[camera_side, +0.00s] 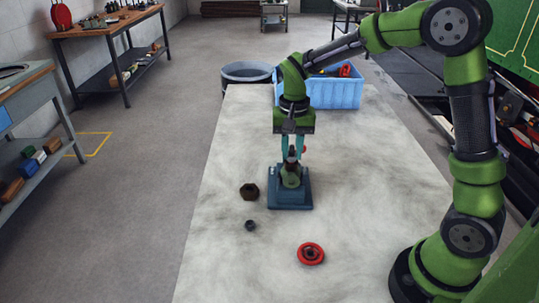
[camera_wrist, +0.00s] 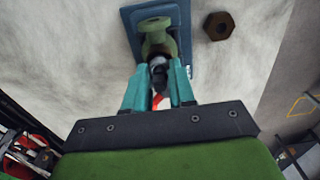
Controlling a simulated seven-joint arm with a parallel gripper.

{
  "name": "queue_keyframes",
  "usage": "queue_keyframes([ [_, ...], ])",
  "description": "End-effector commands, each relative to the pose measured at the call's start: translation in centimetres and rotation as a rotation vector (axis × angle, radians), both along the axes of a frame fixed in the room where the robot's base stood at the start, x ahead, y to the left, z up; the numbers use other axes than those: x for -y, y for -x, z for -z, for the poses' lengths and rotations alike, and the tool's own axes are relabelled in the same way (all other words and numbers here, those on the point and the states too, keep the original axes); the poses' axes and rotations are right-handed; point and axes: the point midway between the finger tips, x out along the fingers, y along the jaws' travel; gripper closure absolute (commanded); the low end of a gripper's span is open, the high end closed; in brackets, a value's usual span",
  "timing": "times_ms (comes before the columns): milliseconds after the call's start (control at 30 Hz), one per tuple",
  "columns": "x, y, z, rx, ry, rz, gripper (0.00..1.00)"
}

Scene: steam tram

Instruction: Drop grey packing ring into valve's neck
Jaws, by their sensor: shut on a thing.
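The valve (camera_side: 290,179) stands upright on a blue base plate (camera_side: 291,201) on the table. Its green body also shows in the wrist view (camera_wrist: 156,26). My gripper (camera_side: 292,156) points down right above the valve's neck. Its teal fingers are shut on a small dark grey thing, which I take for the grey packing ring (camera_wrist: 158,66). The fingers partly hide it, and I cannot tell whether it touches the neck. A bit of red shows between the fingers in the wrist view.
A brown hex nut (camera_side: 249,191) and a small dark grey collar-like part (camera_side: 250,225) lie left of the valve. A red handwheel (camera_side: 311,253) lies in front. A blue crate (camera_side: 340,93) stands at the table's back. The table's right side is clear.

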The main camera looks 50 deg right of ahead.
Motion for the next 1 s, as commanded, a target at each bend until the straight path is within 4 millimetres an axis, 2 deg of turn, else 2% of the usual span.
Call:
queue_keyframes([
  [900,-0.01,0.03,0.27,-0.001,-0.001,0.0,1.0],
  [933,-0.01,0.03,0.27,-0.001,-0.001,0.0,0.73],
  [1000,-0.01,0.03,0.26,-0.001,-0.001,0.0,0.62],
])
